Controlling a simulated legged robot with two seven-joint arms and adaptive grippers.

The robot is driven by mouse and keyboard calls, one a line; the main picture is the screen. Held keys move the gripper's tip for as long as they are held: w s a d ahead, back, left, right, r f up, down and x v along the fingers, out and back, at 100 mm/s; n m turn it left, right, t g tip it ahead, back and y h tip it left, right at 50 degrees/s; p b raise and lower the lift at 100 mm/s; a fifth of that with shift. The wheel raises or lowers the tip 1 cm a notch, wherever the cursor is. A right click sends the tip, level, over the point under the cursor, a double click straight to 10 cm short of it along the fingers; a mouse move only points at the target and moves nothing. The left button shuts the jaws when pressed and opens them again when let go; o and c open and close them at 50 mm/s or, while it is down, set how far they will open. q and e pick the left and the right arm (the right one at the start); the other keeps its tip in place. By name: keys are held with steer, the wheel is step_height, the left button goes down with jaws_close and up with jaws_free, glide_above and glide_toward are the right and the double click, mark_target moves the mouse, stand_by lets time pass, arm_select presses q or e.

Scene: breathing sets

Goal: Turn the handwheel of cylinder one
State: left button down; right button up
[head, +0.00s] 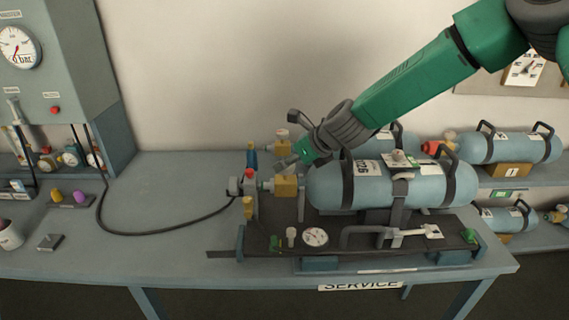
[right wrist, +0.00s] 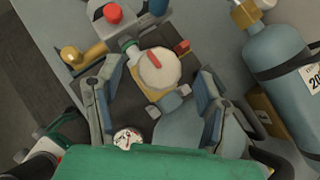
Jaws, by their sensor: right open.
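The front blue cylinder (head: 335,187) lies on a dark board on the bench, with a brass valve (head: 286,186) at its left end. In the right wrist view, its round pale handwheel (right wrist: 158,68) with a red mark sits over the brass valve. My right gripper (head: 298,158) reaches down from the upper right to the valve. In the wrist view the right gripper (right wrist: 155,92) is open, one finger on each side of the handwheel, with visible gaps. The head view hides most of the handwheel behind the gripper. My left gripper is not in view.
A second blue cylinder (right wrist: 275,55) lies behind. A red knob (head: 248,173), a gauge (head: 315,237) and a black hose (head: 150,231) are close to the valve. A grey cabinet (head: 75,75) stands left. The bench (head: 170,180) between is mostly clear.

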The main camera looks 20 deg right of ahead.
steer(key=shift+x, duration=1.45)
steer(key=shift+c, duration=0.4)
steer(key=c, duration=1.1)
steer(key=shift+o, duration=0.2)
steer(key=shift+d+n+y, duration=0.1)
steer(key=shift+n+y, duration=0.2)
steer(key=shift+n, duration=0.1)
